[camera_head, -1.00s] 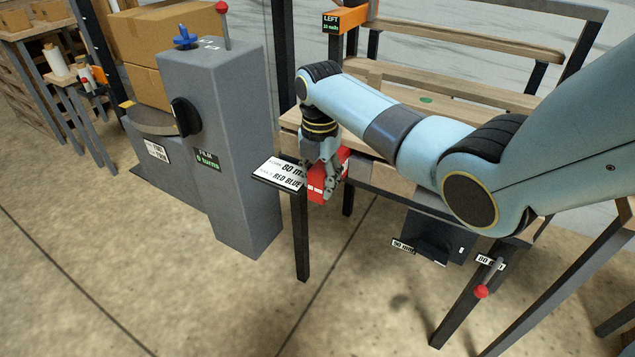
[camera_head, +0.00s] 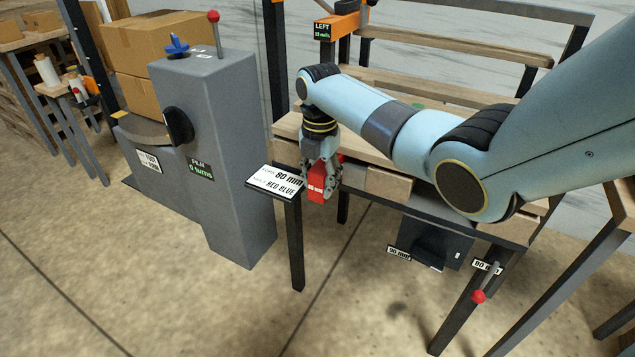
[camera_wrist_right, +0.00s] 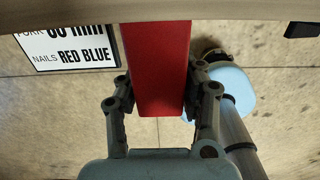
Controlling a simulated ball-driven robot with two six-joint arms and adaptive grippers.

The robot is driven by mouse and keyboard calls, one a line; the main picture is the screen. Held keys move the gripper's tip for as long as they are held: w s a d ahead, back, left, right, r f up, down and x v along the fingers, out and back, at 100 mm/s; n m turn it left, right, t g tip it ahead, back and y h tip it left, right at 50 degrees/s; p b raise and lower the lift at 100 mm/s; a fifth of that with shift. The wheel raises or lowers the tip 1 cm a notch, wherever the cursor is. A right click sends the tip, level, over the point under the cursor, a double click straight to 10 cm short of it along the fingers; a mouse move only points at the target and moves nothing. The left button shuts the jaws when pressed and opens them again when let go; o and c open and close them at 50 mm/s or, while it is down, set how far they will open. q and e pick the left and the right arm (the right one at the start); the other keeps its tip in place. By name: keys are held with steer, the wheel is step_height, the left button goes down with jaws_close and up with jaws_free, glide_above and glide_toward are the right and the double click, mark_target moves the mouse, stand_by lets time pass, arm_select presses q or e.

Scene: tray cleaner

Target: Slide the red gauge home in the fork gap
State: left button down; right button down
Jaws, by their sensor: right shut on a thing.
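The red gauge (camera_head: 316,190) is a red block with small white marks, held off the floor at the front left of the wooden bench (camera_head: 390,185). My right gripper (camera_head: 320,178) points down and is shut on it. In the right wrist view the gauge (camera_wrist_right: 157,70) lies between the two fingers of the gripper (camera_wrist_right: 157,95), and its far end reaches the wooden edge at the top. I cannot make out the fork gap; it may be hidden behind the gauge or arm. My left gripper is not in view.
A sign (camera_head: 275,180) reading 80 mm, RED BLUE stands just left of the gauge. A grey film machine (camera_head: 230,150) stands further left. A dark box (camera_head: 435,240) with 90 and 80 mm labels and a red-knobbed lever (camera_head: 479,296) hang under the bench.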

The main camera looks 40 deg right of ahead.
steer(key=shift+d, duration=0.1)
steer(key=c, duration=0.7)
jaws_free()
step_height(320, 180, up, 12)
stand_by(0.4)
